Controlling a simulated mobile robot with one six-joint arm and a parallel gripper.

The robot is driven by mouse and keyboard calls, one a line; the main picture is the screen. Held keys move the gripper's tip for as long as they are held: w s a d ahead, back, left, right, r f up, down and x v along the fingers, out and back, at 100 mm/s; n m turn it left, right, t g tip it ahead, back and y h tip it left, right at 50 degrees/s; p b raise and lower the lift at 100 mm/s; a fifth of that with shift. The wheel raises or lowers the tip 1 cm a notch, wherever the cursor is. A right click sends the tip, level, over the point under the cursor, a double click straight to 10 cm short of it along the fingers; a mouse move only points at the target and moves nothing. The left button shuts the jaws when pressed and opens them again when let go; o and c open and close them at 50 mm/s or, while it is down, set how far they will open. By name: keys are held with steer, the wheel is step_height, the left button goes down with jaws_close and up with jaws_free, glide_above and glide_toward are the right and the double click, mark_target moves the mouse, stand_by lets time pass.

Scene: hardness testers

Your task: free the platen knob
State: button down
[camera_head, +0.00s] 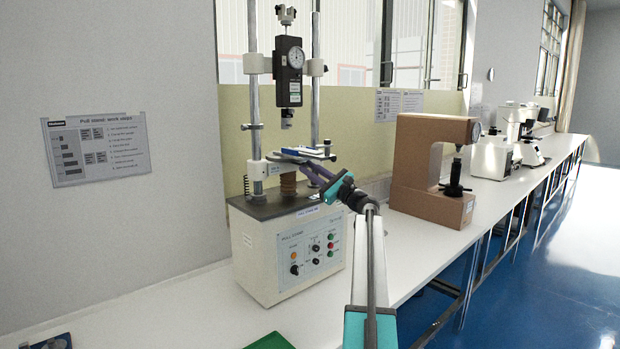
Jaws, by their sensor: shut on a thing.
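The pull stand (285,262) is a cream box with buttons on its front, two posts and a dark gauge (289,72) hung between them. Its small platen (296,153), with blue and white on it, sits low between the posts above a brown ribbed column (288,184). My gripper (308,168) reaches in from the front right, its jaws at the platen's front edge just under it. It is shut on what appears to be the platen knob. The knob itself is hidden by the jaws and too small to make out.
A brown hardness tester (412,165) stands right of the pull stand, with white instruments (492,157) farther along the bench (215,300). A green item (270,342) lies at the front edge. A sign (97,148) hangs on the wall. The bench left of the stand is mostly clear.

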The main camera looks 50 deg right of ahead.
steer(key=shift+n+y+b, duration=0.35)
steer(key=shift+n+y, duration=0.05)
steer(key=shift+n, duration=0.4)
steer(key=c, duration=1.6)
jaws_free()
steer(key=shift+r+m+p, duration=0.1)
steer(key=shift+m+p, duration=0.35)
steer(key=shift+m, duration=0.05)
steer(key=shift+m+h+p, duration=0.3)
steer(key=shift+h, duration=0.1)
steer(key=m+h+p, duration=0.1)
steer(key=m+p, duration=0.2)
steer(key=shift+a+t+h, duration=0.15)
steer(key=shift+t+h, duration=0.15)
steer(key=shift+h, duration=0.1)
steer(key=m+h+p, duration=0.2)
steer(key=m+p, duration=0.1)
steer(key=m, duration=0.1)
steer(key=shift+a, duration=0.1)
steer(key=m+h+p, duration=0.1)
steer(key=m+p, duration=0.2)
steer(key=shift+a+h, duration=0.1)
steer(key=shift+h, duration=0.2)
